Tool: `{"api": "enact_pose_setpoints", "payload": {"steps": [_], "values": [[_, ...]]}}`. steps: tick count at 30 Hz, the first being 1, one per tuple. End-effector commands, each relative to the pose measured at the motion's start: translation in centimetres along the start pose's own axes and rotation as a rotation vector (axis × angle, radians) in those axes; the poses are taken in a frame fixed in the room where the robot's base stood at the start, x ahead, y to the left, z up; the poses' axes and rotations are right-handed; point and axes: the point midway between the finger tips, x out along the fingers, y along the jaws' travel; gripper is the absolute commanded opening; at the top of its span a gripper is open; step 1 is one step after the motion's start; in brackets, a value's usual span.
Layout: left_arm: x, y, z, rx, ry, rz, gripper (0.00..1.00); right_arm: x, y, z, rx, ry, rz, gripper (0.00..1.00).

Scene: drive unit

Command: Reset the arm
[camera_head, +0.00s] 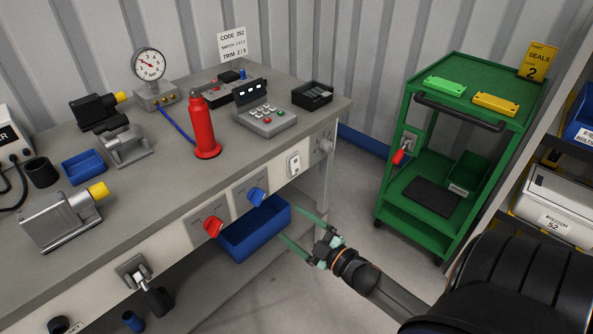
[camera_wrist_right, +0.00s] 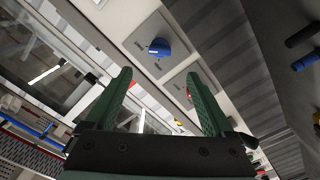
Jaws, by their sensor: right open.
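My right arm comes in from the lower right in the head view. Its gripper (camera_head: 300,230) has green fingers spread apart, with nothing between them. The gripper is in front of the workbench's front edge, to the right of the blue rotary knob (camera_head: 256,196) and the red rotary knob (camera_head: 213,227). In the right wrist view the open fingers (camera_wrist_right: 160,95) point toward the bench's front panel, and the blue knob (camera_wrist_right: 159,47) shows beyond them. My left gripper is not in view.
A blue bin (camera_head: 256,232) hangs below the bench front, close to the right gripper's fingers. The grey workbench (camera_head: 190,185) holds a red cylinder (camera_head: 204,130), a keypad box (camera_head: 267,119) and a gauge (camera_head: 149,66). A green cart (camera_head: 395,183) stands at the right. Open floor lies between bench and cart.

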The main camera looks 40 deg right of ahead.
Motion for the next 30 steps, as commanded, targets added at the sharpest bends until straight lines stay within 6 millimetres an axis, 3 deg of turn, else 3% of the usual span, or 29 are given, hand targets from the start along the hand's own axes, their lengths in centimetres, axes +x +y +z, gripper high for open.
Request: {"api": "enact_pose_setpoints", "payload": {"steps": [17,20,23,30], "values": [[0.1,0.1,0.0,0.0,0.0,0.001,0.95,-0.1,0.0,0.0,0.002,-0.001,0.0,0.88],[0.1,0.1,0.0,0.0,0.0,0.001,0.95,-0.3,-1.0,-0.1,0.034,-0.023,-0.016,0.88],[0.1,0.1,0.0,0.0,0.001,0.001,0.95,-0.9,-3.9,-0.6,0.126,-0.092,-0.064,0.88],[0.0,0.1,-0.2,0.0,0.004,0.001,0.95,-5.6,-15.1,-4.3,0.49,-0.383,-0.283,0.88]]}}
